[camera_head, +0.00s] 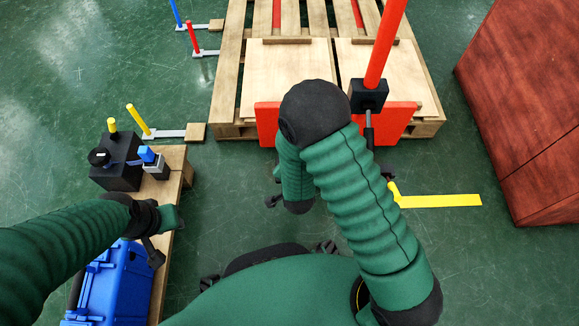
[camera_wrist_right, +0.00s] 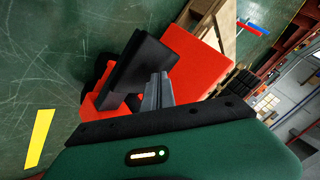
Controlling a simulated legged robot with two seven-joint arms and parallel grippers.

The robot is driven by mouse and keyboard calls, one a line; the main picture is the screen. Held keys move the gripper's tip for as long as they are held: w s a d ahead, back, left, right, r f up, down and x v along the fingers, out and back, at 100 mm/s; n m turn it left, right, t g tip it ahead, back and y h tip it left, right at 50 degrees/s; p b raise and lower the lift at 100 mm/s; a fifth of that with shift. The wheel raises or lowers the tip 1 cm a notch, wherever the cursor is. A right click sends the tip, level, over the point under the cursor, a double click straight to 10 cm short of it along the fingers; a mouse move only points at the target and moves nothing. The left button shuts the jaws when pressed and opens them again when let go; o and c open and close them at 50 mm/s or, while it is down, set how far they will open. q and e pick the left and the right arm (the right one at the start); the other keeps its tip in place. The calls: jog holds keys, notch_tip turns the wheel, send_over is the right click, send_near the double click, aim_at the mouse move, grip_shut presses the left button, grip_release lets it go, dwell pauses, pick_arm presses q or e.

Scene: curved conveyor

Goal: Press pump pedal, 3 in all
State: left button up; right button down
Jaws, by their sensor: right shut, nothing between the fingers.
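A red pallet jack (camera_head: 402,115) stands at the front of the pallet, with a long red handle (camera_head: 385,42) rising from a black block (camera_head: 369,96). In the right wrist view its red body (camera_wrist_right: 192,55) lies behind a dark panel (camera_wrist_right: 143,66). My right gripper (camera_wrist_right: 157,92) is shut and empty, its grey fingers in front of that panel; contact cannot be told. No separate pump pedal can be made out for certain. In the head view my right arm hides the jack's middle and the right fingers. My left gripper (camera_head: 155,250) is by the bench edge, its opening unclear.
The wooden pallet (camera_head: 234,131) carries wooden boxes (camera_head: 288,75). A dark red crate (camera_head: 525,100) stands at right. Yellow tape (camera_head: 440,200) marks open green floor.

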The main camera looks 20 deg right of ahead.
jog(key=shift+f+b, duration=0.7)
jog(key=shift+f, duration=0.35)
dwell(0.5)
jog(key=shift+r, duration=0.1)
jog(key=shift+r+p, duration=1.9)
notch_tip(320, 180, up, 5)
jog(key=p, duration=0.4)
jog(key=shift+p, duration=0.35)
dwell(1.5)
